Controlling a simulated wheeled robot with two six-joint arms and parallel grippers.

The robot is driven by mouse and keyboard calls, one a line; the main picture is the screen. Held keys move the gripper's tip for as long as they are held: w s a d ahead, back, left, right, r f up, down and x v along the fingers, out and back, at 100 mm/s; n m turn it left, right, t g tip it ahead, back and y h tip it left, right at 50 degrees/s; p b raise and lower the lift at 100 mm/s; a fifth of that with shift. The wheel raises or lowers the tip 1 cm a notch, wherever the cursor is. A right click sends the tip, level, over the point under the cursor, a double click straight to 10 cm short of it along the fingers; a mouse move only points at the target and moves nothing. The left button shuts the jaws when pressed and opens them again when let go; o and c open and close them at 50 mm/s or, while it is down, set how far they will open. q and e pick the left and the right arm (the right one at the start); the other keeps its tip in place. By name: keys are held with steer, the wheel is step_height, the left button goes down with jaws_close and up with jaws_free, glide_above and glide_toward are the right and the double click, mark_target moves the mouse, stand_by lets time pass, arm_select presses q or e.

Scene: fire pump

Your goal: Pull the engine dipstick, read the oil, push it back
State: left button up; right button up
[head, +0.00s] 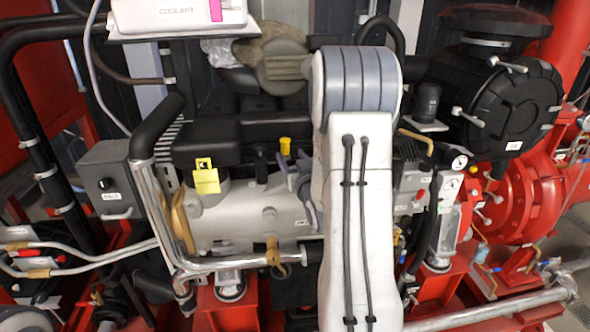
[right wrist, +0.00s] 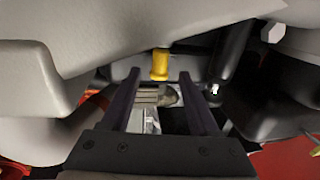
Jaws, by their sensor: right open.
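A small upright yellow handle (head: 285,146), which looks like the dipstick's grip, stands behind the engine's grey cover in the head view. In the right wrist view the yellow handle (right wrist: 160,65) shows just beyond and between my fingertips, apart from both. My right gripper (right wrist: 159,78) is open and empty. In the head view the right gripper (head: 290,171) is close to the handle, just below it in the picture, partly hidden by my forearm. The stick below the handle is hidden. My left gripper is not in view.
A chrome pipe (head: 152,205) runs along the engine's left and front. A black round housing (head: 508,105) and red pump (head: 525,200) are at right. Grey parts crowd the wrist view.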

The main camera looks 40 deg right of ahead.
steer(key=shift+b+v, duration=0.35)
steer(key=shift+v, duration=1.55)
steer(key=w+a+f+y, duration=0.1)
steer(key=a, duration=0.2)
steer(key=w+a+n+g+y, duration=0.1)
steer(key=a, duration=0.2)
steer(key=w+a+f+n+y, duration=0.1)
steer(key=a, duration=0.2)
steer(key=shift+w+f+g, duration=0.25)
steer(key=shift+f+g, duration=0.05)
steer(key=shift+g, duration=0.1)
steer(key=s+a+f+n+g+y, duration=0.2)
steer(key=s+a+f+g, duration=0.1)
steer(key=a, duration=0.7)
steer(key=s+a+f+n+g+y, duration=0.2)
steer(key=s+a+g+y, duration=0.1)
steer(key=a, duration=0.7)
steer(key=s+a+n+g, duration=0.3)
steer(key=s+a+g, duration=0.1)
steer(key=s, duration=0.7)
steer(key=s+a+n+g, duration=0.2)
steer(key=s+a+g, duration=0.2)
steer(key=s, duration=0.8)
steer(key=shift+a+f+n+g, duration=0.25)
steer(key=shift+a+n+g, duration=0.15)
steer(key=shift+a, duration=0.5)
